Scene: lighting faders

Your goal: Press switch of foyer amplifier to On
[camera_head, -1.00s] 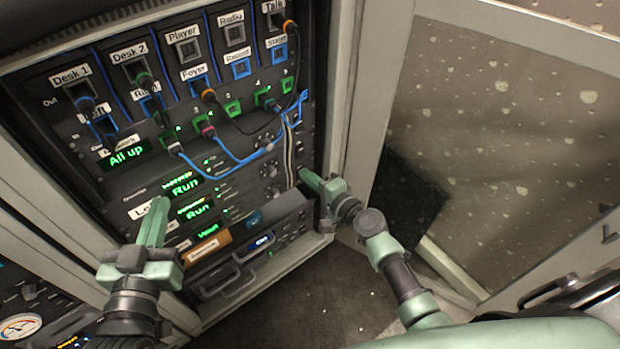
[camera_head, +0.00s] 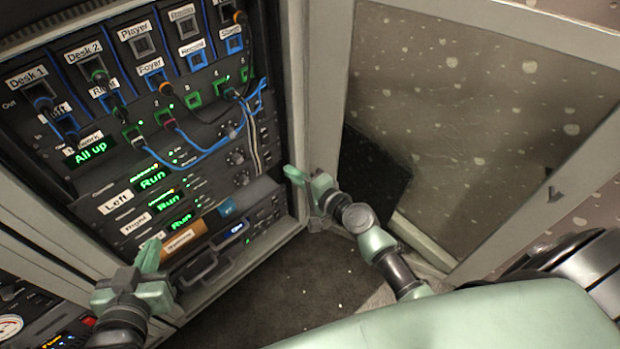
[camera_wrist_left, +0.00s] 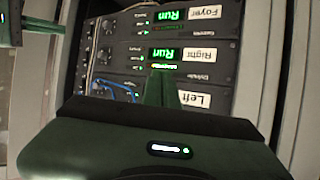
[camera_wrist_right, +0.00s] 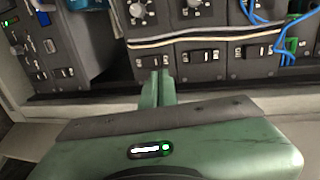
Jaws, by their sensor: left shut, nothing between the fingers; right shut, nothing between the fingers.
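The foyer amplifier is the lowest of three labelled units. Its Foyer label (camera_wrist_left: 203,13) and green Run display (camera_wrist_left: 170,15) show in the left wrist view; the display also shows in the head view (camera_head: 182,222). My left gripper (camera_head: 151,254) is shut and empty, in front of the units' left side and partly covering the Foyer label. My right gripper (camera_head: 293,174) is shut and empty by the rack's right edge. In the right wrist view, its fingertips (camera_wrist_right: 158,76) are close to the leftmost black rocker switch (camera_wrist_right: 150,62), apparently the foyer amplifier's. I cannot tell whether they touch.
More rocker switches (camera_wrist_right: 202,57) sit in the same row. Blue cables (camera_head: 200,152) hang across the upper panel. An orange-brown box (camera_head: 183,239) and a drawer with handles are below the amplifiers. An open cabinet door (camera_head: 440,130) stands to the right.

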